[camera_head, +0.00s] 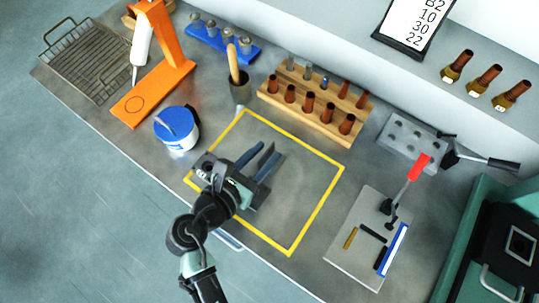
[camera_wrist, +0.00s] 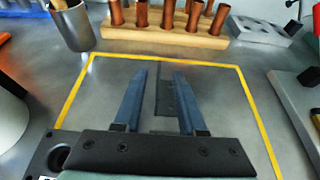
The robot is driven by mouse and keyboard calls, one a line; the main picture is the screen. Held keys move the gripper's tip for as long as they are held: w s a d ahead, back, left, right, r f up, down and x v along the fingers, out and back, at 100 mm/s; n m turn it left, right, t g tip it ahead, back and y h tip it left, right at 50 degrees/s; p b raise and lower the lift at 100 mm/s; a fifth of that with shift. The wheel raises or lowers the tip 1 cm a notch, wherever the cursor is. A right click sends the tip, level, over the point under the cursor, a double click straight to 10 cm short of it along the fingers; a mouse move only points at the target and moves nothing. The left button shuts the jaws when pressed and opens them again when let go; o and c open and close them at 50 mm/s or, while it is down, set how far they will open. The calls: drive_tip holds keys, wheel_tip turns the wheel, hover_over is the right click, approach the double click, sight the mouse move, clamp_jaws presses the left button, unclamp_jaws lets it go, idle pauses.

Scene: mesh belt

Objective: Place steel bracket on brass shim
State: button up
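The steel bracket (camera_wrist: 163,96) is a dark, narrow angled piece with small holes, inside the yellow outline. In the wrist view it shows between the two fingers, nearer the right one, with a gap on its left. My gripper (camera_wrist: 154,78) is open, its blue-grey fingers reaching over the outlined area. In the head view my gripper (camera_head: 260,160) partly hides the bracket, and its height above the table is hard to judge. The brass shim (camera_head: 350,238) looks like a small gold strip on the light grey plate (camera_head: 348,262) at the right, beside dark strips.
The yellow outline (camera_head: 318,226) surrounds mostly clear table. A wooden rack (camera_head: 318,116) with brown pegs and a cup (camera_head: 240,93) stand behind it. A blue-lidded tub (camera_head: 177,130) is to the left. A red-handled clamp (camera_head: 417,167) stands on the grey plate.

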sight(275, 148)
drive_tip(key=x, duration=0.5)
drive_tip(key=shift+w, duration=0.15)
clamp_jaws()
idle(1.3)
